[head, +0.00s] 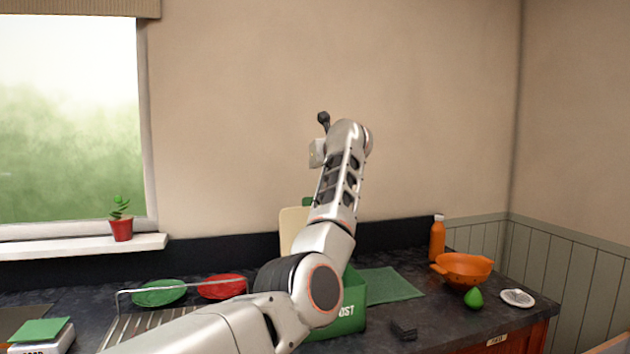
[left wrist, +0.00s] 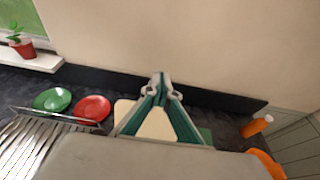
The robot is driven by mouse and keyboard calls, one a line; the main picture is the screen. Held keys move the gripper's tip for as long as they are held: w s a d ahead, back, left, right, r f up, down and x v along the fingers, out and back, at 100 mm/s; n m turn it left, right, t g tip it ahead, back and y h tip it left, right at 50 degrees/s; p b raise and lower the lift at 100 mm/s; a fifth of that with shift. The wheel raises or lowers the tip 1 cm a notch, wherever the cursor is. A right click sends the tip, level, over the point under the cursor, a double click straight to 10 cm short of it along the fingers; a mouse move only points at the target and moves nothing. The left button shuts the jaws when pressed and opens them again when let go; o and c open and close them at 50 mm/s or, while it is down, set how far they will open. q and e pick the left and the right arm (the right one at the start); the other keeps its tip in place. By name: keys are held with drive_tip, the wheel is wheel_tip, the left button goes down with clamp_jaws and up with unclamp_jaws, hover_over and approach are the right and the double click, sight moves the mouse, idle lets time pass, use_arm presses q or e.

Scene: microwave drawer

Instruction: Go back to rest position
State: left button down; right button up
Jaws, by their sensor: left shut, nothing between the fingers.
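My left arm comes in from the bottom of the head view and reaches up in front of the wall. My left gripper (head: 323,119) is small and dark at its upper end, raised well above the counter. In the left wrist view the fingers of my left gripper (left wrist: 160,78) meet at their tips. They are shut with nothing between them. My right gripper is in neither view.
Below the arm, the dark counter holds a green bin (head: 350,313), a dish rack (head: 150,325), a green plate (head: 158,294), a red plate (head: 222,287), an orange colander (head: 463,269) and an orange bottle (head: 437,240). A potted plant (head: 121,228) stands on the sill.

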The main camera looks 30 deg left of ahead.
use_arm(q)
drive_tip(key=shift+w+a+r, duration=0.1)
drive_tip(key=shift+r, duration=0.2)
